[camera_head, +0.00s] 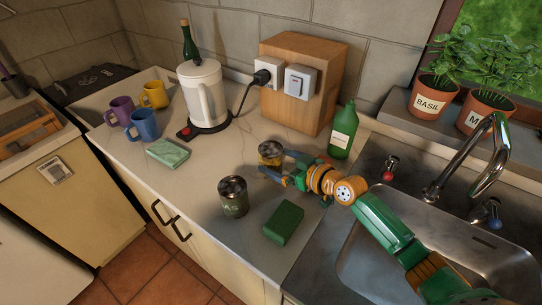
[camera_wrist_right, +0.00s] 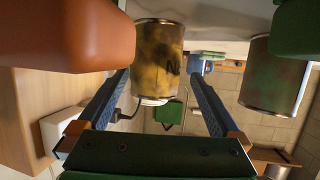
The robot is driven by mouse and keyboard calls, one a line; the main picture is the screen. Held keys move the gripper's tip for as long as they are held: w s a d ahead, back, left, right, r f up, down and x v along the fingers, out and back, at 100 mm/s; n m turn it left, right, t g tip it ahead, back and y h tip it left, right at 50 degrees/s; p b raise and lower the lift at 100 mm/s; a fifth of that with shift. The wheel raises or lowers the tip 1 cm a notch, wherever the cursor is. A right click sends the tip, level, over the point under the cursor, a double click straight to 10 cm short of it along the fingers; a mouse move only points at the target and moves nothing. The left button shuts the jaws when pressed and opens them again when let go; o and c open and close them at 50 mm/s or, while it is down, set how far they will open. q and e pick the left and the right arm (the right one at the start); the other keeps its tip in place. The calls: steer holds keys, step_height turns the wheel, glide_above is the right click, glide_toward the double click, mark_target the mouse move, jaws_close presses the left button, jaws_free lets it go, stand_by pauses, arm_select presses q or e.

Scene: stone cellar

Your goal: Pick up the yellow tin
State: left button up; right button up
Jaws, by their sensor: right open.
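The yellow tin (camera_head: 270,152) stands upright on the pale counter, in front of the wooden box. My right gripper (camera_head: 278,163) reaches in from the right, low over the counter, with its open fingers at the tin's near side and partly covering it. In the right wrist view, the yellow tin (camera_wrist_right: 158,58) shows rusty patches and part of a dark label. It appears in the gap between my two blue fingers (camera_wrist_right: 158,85), near their tips. I cannot tell whether they touch it. My left gripper is out of view.
A dark green tin (camera_head: 233,197) and a green block (camera_head: 283,224) stand near the counter's front. A green bottle (camera_head: 343,131) stands behind my right gripper. A white kettle (camera_head: 203,93), several mugs and a pale green box (camera_head: 168,153) are left. The sink (camera_head: 440,250) lies right.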

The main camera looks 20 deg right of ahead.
steer(key=shift+w+a+f, duration=0.1)
steer(key=shift+w+f, duration=0.25)
steer(key=shift+w, duration=0.3)
steer(key=shift+w+f, duration=0.35)
steer(key=shift+w, duration=0.25)
steer(key=shift+s+r, duration=0.2)
steer(key=shift+s, duration=0.05)
steer(key=c, duration=1.1)
steer(key=shift+w, duration=0.15)
steer(key=shift+c, duration=0.3)
